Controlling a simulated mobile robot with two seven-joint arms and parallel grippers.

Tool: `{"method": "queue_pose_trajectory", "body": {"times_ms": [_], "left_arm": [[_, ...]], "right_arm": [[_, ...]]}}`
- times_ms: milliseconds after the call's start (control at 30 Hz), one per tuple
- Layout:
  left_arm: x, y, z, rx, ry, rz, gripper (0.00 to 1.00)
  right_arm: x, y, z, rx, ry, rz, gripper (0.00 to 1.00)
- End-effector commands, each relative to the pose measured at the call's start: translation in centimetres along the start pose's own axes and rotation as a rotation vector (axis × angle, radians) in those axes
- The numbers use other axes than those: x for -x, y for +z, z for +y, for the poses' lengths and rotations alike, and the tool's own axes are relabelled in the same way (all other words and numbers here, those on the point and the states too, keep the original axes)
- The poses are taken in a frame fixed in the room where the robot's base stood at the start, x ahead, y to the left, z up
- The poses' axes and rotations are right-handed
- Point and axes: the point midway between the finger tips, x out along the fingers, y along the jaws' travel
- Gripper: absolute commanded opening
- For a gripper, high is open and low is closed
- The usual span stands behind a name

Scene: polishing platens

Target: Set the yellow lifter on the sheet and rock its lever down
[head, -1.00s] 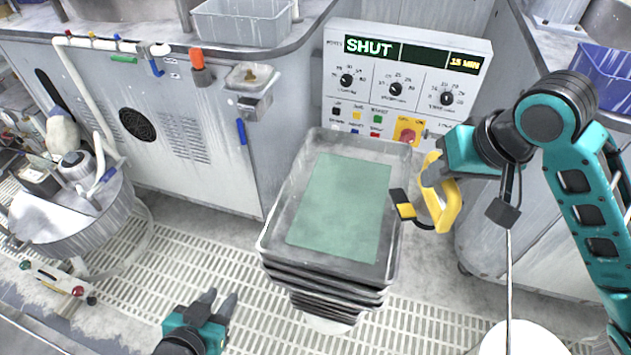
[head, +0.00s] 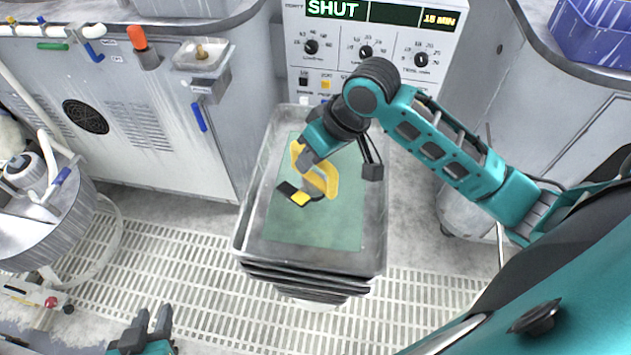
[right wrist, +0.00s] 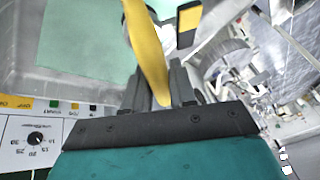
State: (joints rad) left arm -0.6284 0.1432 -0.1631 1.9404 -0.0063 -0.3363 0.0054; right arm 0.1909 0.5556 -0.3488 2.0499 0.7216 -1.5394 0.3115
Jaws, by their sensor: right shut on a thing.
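The yellow lifter (head: 327,184) has a looped yellow handle and a dark lever with a yellow patch. My right gripper (head: 303,160) is shut on its handle, over the green sheet (head: 310,225). I cannot tell whether the lifter touches the sheet. The right wrist view shows the yellow handle (right wrist: 146,50) between the fingers of my right gripper (right wrist: 160,85), with part of the sheet (right wrist: 85,35) beyond. The sheet lies flat in a grey metal tray (head: 375,235). My left gripper (head: 153,322) is empty at the bottom left, its fingers apart.
More trays are stacked under the top one. A control panel (head: 390,50) reading SHUT stands behind the tray. A grey cabinet (head: 150,160) is at left, with a round drum (head: 50,225) beside it. The perforated floor (head: 170,260) in front is clear.

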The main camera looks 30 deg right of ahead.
Motion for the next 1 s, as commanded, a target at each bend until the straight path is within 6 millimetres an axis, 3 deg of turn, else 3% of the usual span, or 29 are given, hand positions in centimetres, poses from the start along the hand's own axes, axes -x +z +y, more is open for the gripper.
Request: {"method": "queue_pose_trajectory", "body": {"times_ms": [167,400,700,867,1000], "left_arm": [[-0.9,1.2,0.0,0.0,0.0,0.0,0.33],[-1.6,2.2,0.0,0.0,0.0,0.001,0.33],[-2.3,2.8,0.0,-0.001,-0.001,0.006,0.33],[-2.5,2.9,0.0,-0.001,-0.002,0.008,0.33],[-2.7,3.2,0.0,-0.001,-0.001,0.008,0.33]], "right_arm": [[1.5,-3.0,0.5,0.235,-0.086,-0.032,0.0],[6.6,-6.3,0.9,0.521,-0.201,-0.096,0.0],[12.7,-8.2,1.1,0.767,-0.307,-0.153,0.0],[14.1,-8.4,1.0,0.821,-0.333,-0.169,0.0],[13.2,-7.9,1.3,0.832,-0.341,-0.175,0.0]]}}
